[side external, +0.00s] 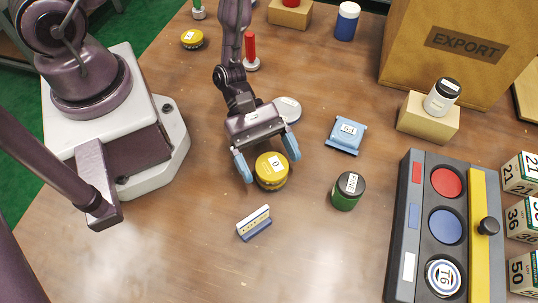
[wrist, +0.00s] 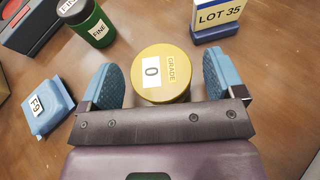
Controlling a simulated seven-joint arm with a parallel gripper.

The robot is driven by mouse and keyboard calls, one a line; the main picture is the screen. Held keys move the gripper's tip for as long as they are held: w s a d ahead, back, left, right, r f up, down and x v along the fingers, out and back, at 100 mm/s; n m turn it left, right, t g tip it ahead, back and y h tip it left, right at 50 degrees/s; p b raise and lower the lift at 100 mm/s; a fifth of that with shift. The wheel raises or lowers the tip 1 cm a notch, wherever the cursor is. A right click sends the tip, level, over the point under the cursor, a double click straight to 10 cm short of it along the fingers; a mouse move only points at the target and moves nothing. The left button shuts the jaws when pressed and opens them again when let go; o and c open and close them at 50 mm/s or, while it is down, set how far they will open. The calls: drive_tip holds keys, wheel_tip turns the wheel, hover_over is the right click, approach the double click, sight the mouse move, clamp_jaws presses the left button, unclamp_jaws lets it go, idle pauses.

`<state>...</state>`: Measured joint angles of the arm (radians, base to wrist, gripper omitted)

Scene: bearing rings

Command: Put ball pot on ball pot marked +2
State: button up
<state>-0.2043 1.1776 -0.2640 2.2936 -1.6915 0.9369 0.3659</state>
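A round yellow pot (side external: 271,167) stands upright on the table, its lid label reading 0. In the wrist view the same yellow pot (wrist: 162,72) shows "GRADE 0". My gripper (side external: 270,170) is open, pointing down, with one blue finger on each side of this pot. In the wrist view my gripper (wrist: 162,80) shows gaps between both fingers and the pot, so it is not clamped. Another yellow pot (side external: 192,39) with a dark band stands at the far upper left; its label is too small to read. I see no readable +2.
A green FINE jar (side external: 347,190), a blue block (side external: 346,134) and a LOT 35 sign (side external: 254,222) stand near the gripper. A white-topped round item (side external: 288,109) is behind it. A dark panel (side external: 405,240) lies right. The front left table is clear.

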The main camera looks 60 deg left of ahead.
drive_tip(key=shift+r, duration=0.2)
drive_tip(key=v, duration=1.2)
drive_tip(key=s+a+r+m+t+y, duration=0.1)
drive_tip(key=a+r+m+t+y, duration=0.1)
drive_tip(key=r+m+y, duration=0.4)
drive_tip(key=s+a+r+m+t+y, duration=0.1)
drive_tip(key=a+r+m+t+y, duration=0.2)
drive_tip(key=r+m, duration=0.9)
wheel_tip(320, 180, up, 9)
drive_tip(key=a+y, duration=0.2)
drive_tip(key=y, duration=0.2)
drive_tip(key=shift+s+a+t, duration=0.2)
drive_tip(key=shift+s+t, duration=0.1)
drive_tip(key=shift+s, duration=0.05)
